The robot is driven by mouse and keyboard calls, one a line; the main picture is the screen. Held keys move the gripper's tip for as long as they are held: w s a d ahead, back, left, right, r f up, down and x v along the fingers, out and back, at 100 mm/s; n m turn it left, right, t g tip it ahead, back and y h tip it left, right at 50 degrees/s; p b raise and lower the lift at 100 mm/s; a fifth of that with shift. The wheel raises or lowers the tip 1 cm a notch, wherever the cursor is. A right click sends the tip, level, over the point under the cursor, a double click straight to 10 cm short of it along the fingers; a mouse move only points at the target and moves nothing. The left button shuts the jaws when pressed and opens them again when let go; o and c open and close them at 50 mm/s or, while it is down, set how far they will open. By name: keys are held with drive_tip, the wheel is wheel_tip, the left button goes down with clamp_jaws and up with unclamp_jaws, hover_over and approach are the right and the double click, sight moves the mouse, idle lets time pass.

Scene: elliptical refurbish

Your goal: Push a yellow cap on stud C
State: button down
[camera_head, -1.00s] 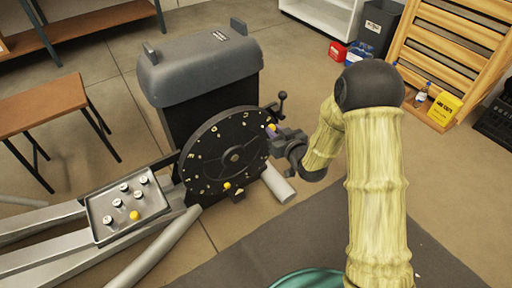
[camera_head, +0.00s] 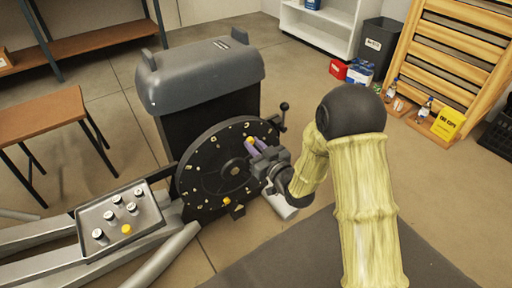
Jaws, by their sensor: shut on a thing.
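My gripper (camera_head: 253,150) is at the upper right part of the black round disc (camera_head: 205,180). It is shut on a small yellow cap (camera_head: 250,141), which shows at the fingertips close to the disc face. I cannot tell whether this cap touches a stud. Small pale studs and marks ring the disc, but their letters are too small to read, so I cannot tell which is stud C. Another yellow cap (camera_head: 227,201) sits at the disc's lower edge.
A dark grey machine housing (camera_head: 200,75) stands behind the disc. A lever with a black knob (camera_head: 284,106) sticks up right of the disc. Pale beams (camera_head: 40,236) and a tube (camera_head: 160,255) lie at lower left. A brown table (camera_head: 45,115) stands at left.

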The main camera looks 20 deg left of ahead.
sight(252, 143)
drive_tip(key=shift+x, duration=0.95)
drive_tip(key=shift+w+a, duration=0.35)
drive_tip(key=shift+w, duration=0.1)
idle(1.1)
drive_tip(key=c, duration=1.3)
unclamp_jaws()
drive_tip(key=shift+o, duration=0.2)
drive_tip(key=p+v, duration=0.7)
drive_tip(key=v, duration=1)
drive_tip(key=shift+s, duration=0.2)
